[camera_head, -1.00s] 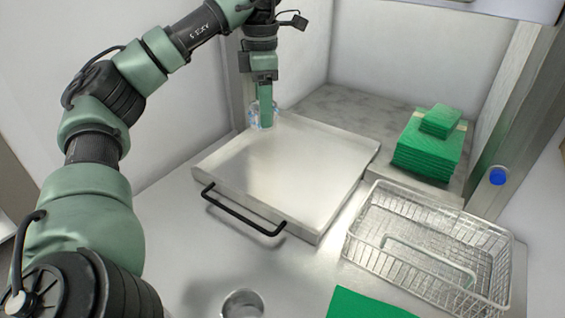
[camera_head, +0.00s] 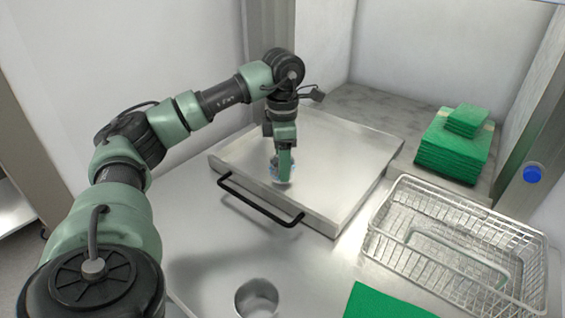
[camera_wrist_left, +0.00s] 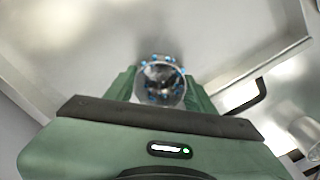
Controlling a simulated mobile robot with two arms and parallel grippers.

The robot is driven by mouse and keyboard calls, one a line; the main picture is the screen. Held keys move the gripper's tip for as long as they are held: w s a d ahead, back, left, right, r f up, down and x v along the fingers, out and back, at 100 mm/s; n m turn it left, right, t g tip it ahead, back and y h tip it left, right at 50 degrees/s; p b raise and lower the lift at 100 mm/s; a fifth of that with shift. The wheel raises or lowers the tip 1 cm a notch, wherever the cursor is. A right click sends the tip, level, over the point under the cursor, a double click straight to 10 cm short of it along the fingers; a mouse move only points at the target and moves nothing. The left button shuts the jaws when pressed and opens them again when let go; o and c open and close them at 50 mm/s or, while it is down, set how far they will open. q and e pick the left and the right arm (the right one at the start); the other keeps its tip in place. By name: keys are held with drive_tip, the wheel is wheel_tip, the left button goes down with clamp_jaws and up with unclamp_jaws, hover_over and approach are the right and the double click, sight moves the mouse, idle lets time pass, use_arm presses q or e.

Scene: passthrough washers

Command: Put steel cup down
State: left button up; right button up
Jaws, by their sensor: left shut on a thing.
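My left gripper (camera_head: 284,163) is shut on a small round cup (camera_head: 281,175) with blue dots and a shiny, dark inside. In the left wrist view the cup (camera_wrist_left: 160,84) sits between the two green fingers, its open mouth facing the camera. The gripper points down with the cup low over the front part of a flat steel tray or lid (camera_head: 340,160). I cannot tell whether the cup touches that surface. A second, metallic-looking cup (camera_head: 256,298) stands upright on the steel counter in front. My right gripper is not in view.
The tray or lid has a black bar handle (camera_head: 255,203) along its front. A wire basket (camera_head: 455,240) stands at the right, with a green cloth (camera_head: 385,302) in front. Green folded cloths (camera_head: 455,145) are stacked at the back right. The counter (camera_head: 205,255) left of the front cup is clear.

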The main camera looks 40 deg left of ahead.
use_arm(q)
drive_tip(key=shift+f, duration=0.35)
drive_tip(key=shift+f, duration=0.2)
drive_tip(key=o, duration=1.4)
